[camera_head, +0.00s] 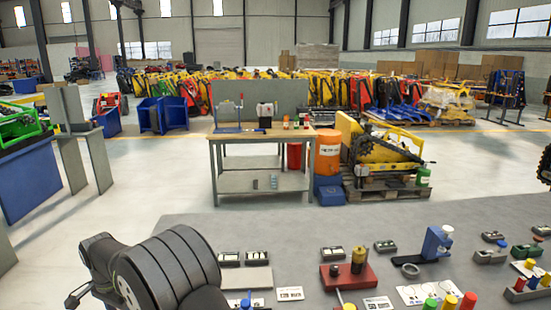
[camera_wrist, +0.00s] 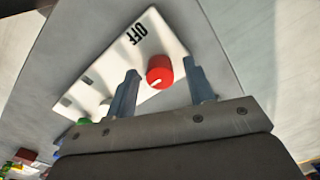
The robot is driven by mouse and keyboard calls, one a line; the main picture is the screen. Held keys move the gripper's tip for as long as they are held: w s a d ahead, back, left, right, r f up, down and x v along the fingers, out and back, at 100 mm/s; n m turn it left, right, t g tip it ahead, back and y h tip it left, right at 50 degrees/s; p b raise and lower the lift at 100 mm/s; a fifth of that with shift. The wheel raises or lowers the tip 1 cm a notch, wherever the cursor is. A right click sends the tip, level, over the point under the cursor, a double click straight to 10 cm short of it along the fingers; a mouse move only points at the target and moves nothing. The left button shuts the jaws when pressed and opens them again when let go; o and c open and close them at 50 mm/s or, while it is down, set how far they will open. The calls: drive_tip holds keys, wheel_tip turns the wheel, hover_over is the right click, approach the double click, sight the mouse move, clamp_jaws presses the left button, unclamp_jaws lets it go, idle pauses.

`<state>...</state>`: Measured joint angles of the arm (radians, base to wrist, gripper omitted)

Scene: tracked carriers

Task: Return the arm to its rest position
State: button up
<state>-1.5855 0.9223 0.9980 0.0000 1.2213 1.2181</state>
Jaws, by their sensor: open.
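My arm (camera_head: 165,270) shows in the head view as a dark, rounded link at the lower left, over the grey work surface (camera_head: 300,225). My gripper is outside the head view. In the wrist view my gripper (camera_wrist: 161,66) is open, its two grey fingers spread apart. A red knob (camera_wrist: 160,72) with a white mark shows in the gap between the fingers. It sits on a white panel (camera_wrist: 112,65) lettered OFF. I cannot tell whether the fingers touch the knob or the panel.
The work surface holds a red block with knobs (camera_head: 348,277), a blue fixture (camera_head: 436,243), a white card (camera_head: 290,294) and several small grey parts. A workbench (camera_head: 262,137) stands beyond, with an orange barrel (camera_head: 327,152) beside it. Bare surface lies at the surface's back.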

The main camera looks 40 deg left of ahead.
drive_tip(key=shift+m, duration=0.5)
